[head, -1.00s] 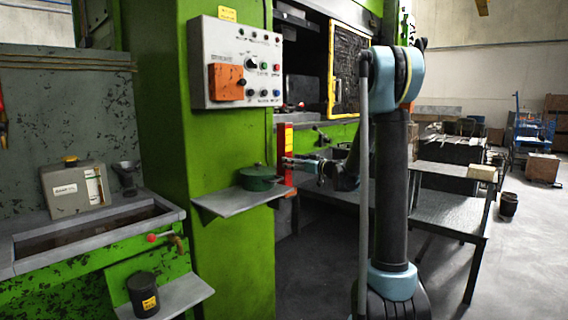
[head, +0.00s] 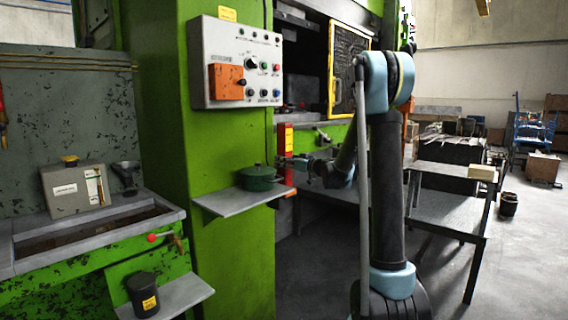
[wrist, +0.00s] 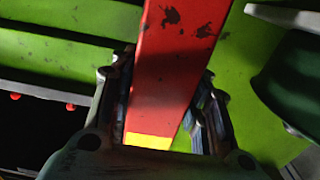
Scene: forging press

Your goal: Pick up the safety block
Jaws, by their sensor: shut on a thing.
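The safety block (head: 285,140) is an upright red bar with a yellow patch, beside the green press column in the head view. In the wrist view the red block (wrist: 181,45) runs up the middle, with worn dark spots and a yellow band near my palm. My gripper (wrist: 165,88) has one finger on each side of it and is shut on it. In the head view my gripper (head: 289,164) reaches the block from the right at its lower half. The block's lower end is partly hidden, and I cannot tell whether it is resting on a support.
A small shelf (head: 225,203) with a dark green pot (head: 257,178) stands close left of the block. A control box (head: 236,63) is above. A grey table (head: 440,208) stands to the right, with a pale block (head: 482,173). Open floor lies at the right.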

